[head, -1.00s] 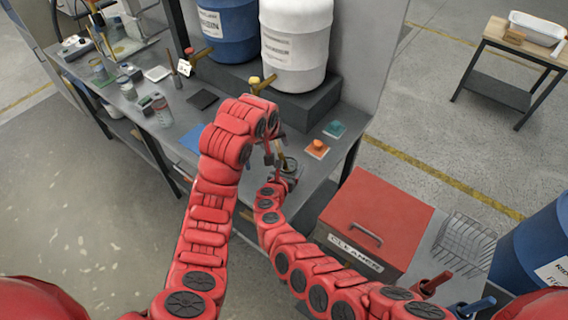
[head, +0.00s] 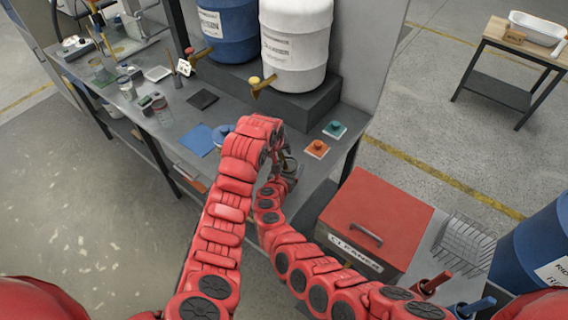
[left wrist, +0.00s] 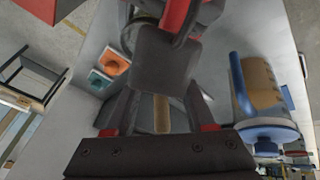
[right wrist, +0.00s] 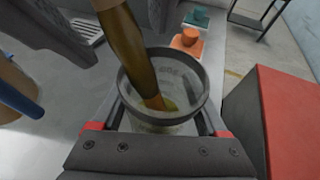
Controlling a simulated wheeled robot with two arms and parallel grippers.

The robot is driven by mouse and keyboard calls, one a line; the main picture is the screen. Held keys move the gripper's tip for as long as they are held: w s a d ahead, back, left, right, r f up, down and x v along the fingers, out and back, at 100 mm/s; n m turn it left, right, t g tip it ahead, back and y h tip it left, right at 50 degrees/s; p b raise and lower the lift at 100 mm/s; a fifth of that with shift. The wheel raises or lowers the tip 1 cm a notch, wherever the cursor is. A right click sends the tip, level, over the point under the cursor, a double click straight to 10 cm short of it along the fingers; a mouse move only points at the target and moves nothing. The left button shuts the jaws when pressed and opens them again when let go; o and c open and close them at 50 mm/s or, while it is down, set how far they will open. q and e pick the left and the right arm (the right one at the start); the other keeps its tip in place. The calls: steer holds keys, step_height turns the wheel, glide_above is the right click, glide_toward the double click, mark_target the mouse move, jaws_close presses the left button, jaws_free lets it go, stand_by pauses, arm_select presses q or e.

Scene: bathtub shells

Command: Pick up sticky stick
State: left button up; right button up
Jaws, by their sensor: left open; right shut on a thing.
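A brown wooden stick (right wrist: 128,48) leans in a clear cup (right wrist: 165,85) in the right wrist view, its lower end in amber liquid. My right gripper (right wrist: 160,125) is shut on the cup, one finger on each side. My left gripper (left wrist: 160,115) is open, and the stick's end (left wrist: 161,110) shows between its fingers in the left wrist view. I cannot tell whether either finger touches it. In the head view the cup (head: 289,165) is partly hidden by my arms, and the stick is hidden.
A blue-rimmed container (left wrist: 262,90) stands beside my left gripper. Orange (head: 317,149) and teal (head: 334,130) pieces lie on the bench, right of the cup. A red cleaner box (head: 375,215) stands nearer, and a white drum (head: 297,45) stands behind.

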arm_select(q)
jaws_close()
stand_by(0.5)
step_height(320, 180, up, 18)
stand_by(0.4)
arm_select(e)
steer(key=o, duration=1.4)
